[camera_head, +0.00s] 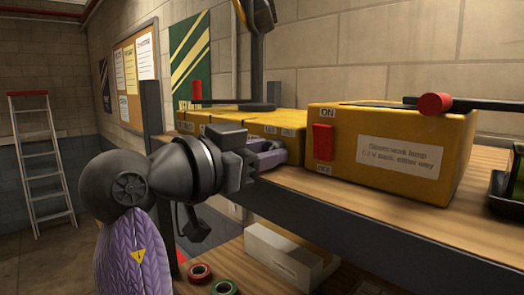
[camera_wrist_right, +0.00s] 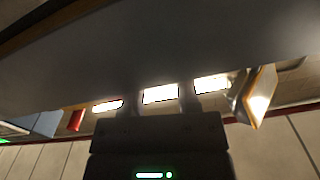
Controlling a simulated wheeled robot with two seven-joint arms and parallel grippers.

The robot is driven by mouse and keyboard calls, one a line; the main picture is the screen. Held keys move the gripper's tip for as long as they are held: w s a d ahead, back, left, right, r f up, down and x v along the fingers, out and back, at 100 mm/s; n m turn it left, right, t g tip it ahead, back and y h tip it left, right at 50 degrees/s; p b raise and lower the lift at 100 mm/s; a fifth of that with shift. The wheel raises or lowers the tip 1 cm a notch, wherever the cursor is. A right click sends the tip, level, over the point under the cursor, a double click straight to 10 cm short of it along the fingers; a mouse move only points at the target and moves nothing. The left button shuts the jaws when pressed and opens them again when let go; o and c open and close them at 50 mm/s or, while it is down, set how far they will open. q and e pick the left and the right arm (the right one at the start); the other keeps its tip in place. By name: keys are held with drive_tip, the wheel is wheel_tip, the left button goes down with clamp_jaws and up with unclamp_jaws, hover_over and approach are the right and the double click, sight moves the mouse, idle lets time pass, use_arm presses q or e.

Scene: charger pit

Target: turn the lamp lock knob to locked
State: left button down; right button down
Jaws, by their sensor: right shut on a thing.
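I cannot pick out the lamp lock knob in either view. A dark lamp stand (camera_head: 257,65) rises behind the gripper, with its head cut off by the top edge. The near yellow box (camera_head: 390,150) has a label naming a gooseneck lamp and a red switch (camera_head: 323,141) between ON and OFF.
A black lever with a red end (camera_head: 435,103) lies across the near box. The shelf edge (camera_head: 380,232) runs below the gripper. Tape rolls (camera_head: 225,287) and a pale box (camera_head: 285,255) sit lower down. A ladder (camera_head: 42,160) leans at left.

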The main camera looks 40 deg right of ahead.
drive_tip(key=n, duration=0.4)
drive_tip(key=shift+c, duration=1.6)
unclamp_jaws()
drive_tip(key=a+b, duration=0.3)
drive_tip(key=a, duration=0.7)
drive_tip(key=shift+s, duration=0.4)
